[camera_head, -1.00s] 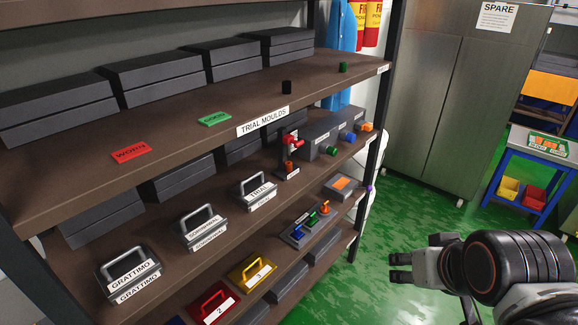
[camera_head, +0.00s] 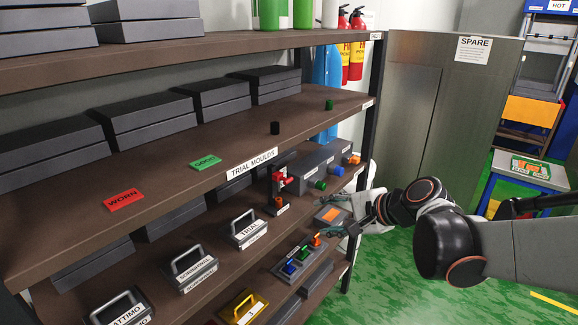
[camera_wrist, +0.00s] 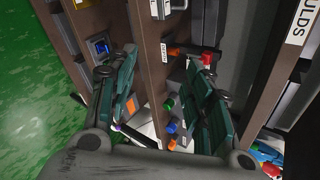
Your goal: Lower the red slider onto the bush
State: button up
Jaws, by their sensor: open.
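The red slider (camera_head: 287,181) sits on a dark upright stand (camera_head: 278,200) on the middle shelf, left of a long grey box. In the wrist view a red part (camera_wrist: 207,58), apparently the slider, shows beyond the right finger. I cannot make out a bush under the slider. A small black cylinder (camera_head: 275,128) and a green one (camera_head: 329,104) stand on the shelf above. My gripper (camera_head: 348,220) is at the shelf's right end, right of the slider and apart from it. In the wrist view its fingers (camera_wrist: 165,95) are spread with nothing held between them.
The grey box (camera_head: 310,160) carries green, blue and orange knobs. A panel of coloured levers (camera_head: 298,262) and a grey box with an orange patch (camera_head: 330,214) lie near my gripper. The shelf post (camera_head: 371,130) stands close by. Green floor to the right is open.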

jog(key=w+a+m+t+y+p, duration=0.1)
jog(key=w+a+m+y, duration=0.15)
jog(key=w+m, duration=0.4)
jog(key=m+t+y+p, duration=0.2)
jog(key=m+y, duration=0.2)
jog(key=m, duration=0.1)
send_near(286, 180)
jog(key=b+x, duration=0.1)
jog(key=x, duration=0.2)
jog(key=b+x, duration=0.1)
jog(key=x, duration=0.3)
jog(key=b+x, duration=0.1)
jog(key=x, duration=0.3)
jog(key=shift+w+d+f, duration=0.3)
jog(key=shift+w+f, duration=0.1)
jog(key=shift+c, duration=0.6)
jog(key=shift+f, duration=0.1)
jog(key=c, duration=0.6)
